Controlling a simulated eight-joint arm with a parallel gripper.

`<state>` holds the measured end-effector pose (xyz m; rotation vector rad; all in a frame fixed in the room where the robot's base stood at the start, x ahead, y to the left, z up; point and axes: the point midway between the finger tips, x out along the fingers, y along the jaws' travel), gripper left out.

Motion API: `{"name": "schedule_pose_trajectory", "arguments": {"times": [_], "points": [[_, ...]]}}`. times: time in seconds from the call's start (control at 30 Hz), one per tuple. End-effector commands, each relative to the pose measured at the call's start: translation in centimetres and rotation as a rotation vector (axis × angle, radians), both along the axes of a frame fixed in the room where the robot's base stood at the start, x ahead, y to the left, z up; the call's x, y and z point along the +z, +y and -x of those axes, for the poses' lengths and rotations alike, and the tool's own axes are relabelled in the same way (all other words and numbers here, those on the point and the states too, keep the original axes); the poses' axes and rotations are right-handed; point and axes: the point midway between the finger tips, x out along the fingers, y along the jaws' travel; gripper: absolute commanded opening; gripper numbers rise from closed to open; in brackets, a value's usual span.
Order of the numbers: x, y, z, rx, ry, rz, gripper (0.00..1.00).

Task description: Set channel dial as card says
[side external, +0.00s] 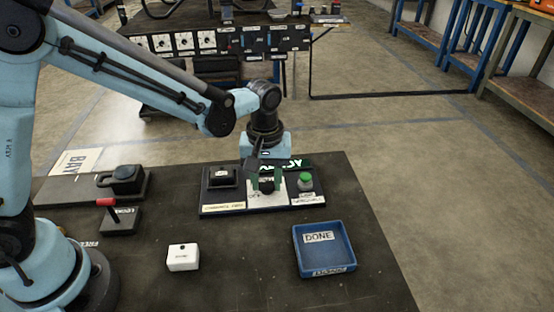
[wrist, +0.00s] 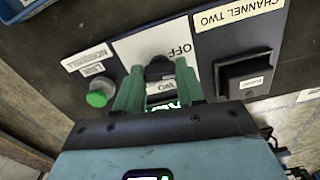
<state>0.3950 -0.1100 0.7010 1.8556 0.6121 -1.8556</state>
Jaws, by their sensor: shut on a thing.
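The dark channel dial (side external: 266,186) sits on a white plate in the middle of a black control panel (side external: 212,197). In the wrist view the dial knob (wrist: 158,68) shows between my green fingers, below the word OFF. My gripper (side external: 266,184) points down over the dial, and its fingers are shut on the knob. In the wrist view my gripper (wrist: 157,78) hides part of the dial's plate. A card (wrist: 239,13) on the panel reads CHANNEL TWO; in the side view this pale yellow card (side external: 224,207) is too small to read surely. The dial's exact pointing is unclear.
A black switch (side external: 222,176) and a green button (side external: 305,180) flank the dial closely. A blue DONE tray (side external: 325,265), a white block (side external: 183,257), a red-handled lever (side external: 107,203) and a black device (side external: 125,178) stand around the panel.

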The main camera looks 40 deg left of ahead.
Motion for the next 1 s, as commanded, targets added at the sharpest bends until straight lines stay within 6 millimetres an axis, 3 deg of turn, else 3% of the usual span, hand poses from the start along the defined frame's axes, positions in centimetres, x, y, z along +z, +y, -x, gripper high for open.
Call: {"name": "schedule_pose_trajectory", "arguments": {"times": [0.6, 1.0], "points": [[0.01, 0.03, -0.03, -0.487, 0.001, -0.001, 0.08], [0.01, 0.04, -0.03, -0.627, 0.001, -0.001, 0.08]]}}
